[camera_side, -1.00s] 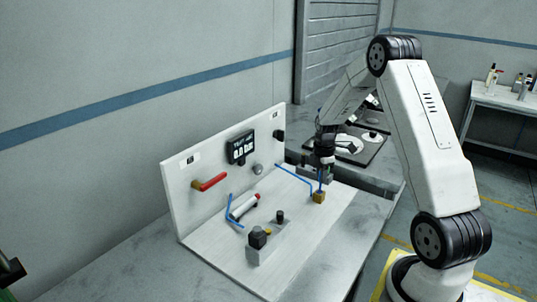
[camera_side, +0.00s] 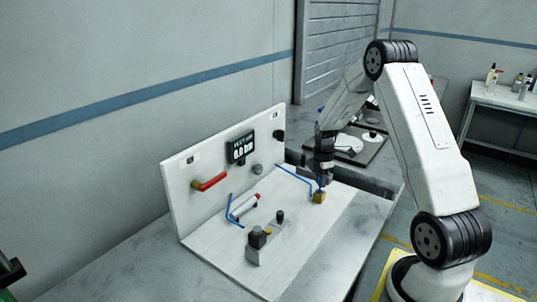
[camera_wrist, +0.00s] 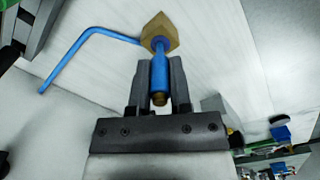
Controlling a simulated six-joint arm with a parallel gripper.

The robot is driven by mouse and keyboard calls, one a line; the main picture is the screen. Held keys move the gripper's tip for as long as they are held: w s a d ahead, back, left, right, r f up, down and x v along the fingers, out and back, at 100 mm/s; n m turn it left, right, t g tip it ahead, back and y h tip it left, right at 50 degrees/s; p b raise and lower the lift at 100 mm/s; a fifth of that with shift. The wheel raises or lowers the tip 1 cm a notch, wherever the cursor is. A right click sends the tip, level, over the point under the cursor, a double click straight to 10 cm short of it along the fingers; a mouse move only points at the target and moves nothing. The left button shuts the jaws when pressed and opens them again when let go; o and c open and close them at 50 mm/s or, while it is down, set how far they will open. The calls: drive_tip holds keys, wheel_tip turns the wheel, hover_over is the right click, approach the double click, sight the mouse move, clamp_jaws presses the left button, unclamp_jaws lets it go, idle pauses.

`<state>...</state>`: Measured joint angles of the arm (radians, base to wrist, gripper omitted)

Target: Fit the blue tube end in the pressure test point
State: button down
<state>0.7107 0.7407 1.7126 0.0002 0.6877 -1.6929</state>
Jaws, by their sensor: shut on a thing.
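My gripper (camera_side: 321,181) points down over a small brass block (camera_side: 319,197), which appears to be the pressure test point, on the white board. In the wrist view my gripper (camera_wrist: 160,64) is shut on the upright blue tube end (camera_wrist: 160,72), with a finger on each side and a brass tip toward the camera. The tube's far end meets the brass block (camera_wrist: 160,28) in this view. I cannot tell how deep it sits. A bent blue tube (camera_wrist: 84,38) runs from the block's side; it shows in the side view (camera_side: 294,176) too.
The white back panel (camera_side: 180,200) carries a red-handled lever (camera_side: 211,181), a dark display (camera_side: 241,148) and knobs. A second bent blue tube (camera_side: 231,208), a red-and-white cylinder (camera_side: 244,207) and a grey block with black knobs (camera_side: 266,245) are left of my gripper. The board's front right is clear.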

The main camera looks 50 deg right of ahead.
drive_tip(key=shift+f, duration=1)
drive_tip(key=shift+c, duration=2.3)
unclamp_jaws()
drive_tip(key=shift+r, duration=0.15)
drive_tip(key=shift+r, duration=3.8)
drive_tip(key=shift+a, duration=0.1)
drive_tip(key=s+a+m+t, duration=0.1)
drive_tip(key=s+a+m, duration=0.1)
drive_tip(key=a, duration=0.8)
drive_tip(key=s+a+r+m, duration=0.1)
drive_tip(key=s+a+m, duration=0.2)
drive_tip(key=a, duration=0.7)
drive_tip(key=s+a+r+m+t, duration=0.1)
drive_tip(key=s+a+m, duration=0.2)
drive_tip(key=a+m, duration=0.3)
drive_tip(key=a, duration=0.4)
drive_tip(key=shift+a+r+t, duration=0.15)
drive_tip(key=shift+a+t, duration=0.15)
drive_tip(key=shift+a, duration=0.1)
